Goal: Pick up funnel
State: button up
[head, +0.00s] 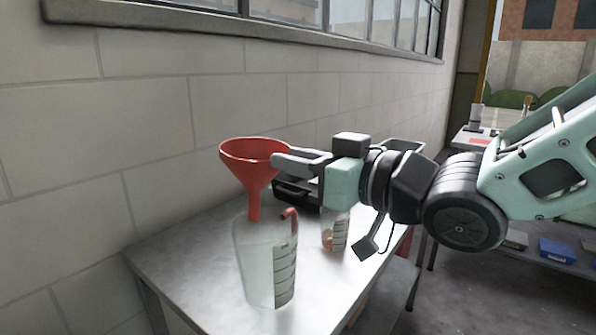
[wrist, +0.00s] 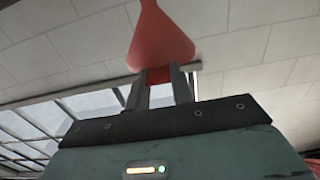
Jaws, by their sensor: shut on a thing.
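A red funnel (head: 254,166) is above a clear measuring jug (head: 262,262) on the metal table, with its spout pointing down toward the jug's mouth. I cannot tell whether the spout tip is inside the jug. My gripper (head: 284,160) reaches in from the right and is shut on the funnel's rim at its right side. In the wrist view the funnel (wrist: 160,38) shows at the tips of my gripper's fingers (wrist: 160,78). The jug does not show in the wrist view.
A smaller clear container (head: 334,230) stands right of the jug. A black object (head: 296,192) lies behind it. The metal table (head: 185,255) is bare at its left, and a block wall (head: 150,130) rises close behind. A second bench (head: 562,240) stands at far right.

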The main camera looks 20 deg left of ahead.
jog(key=shift+r+p, duration=2.45)
jog(key=shift+r, duration=0.15)
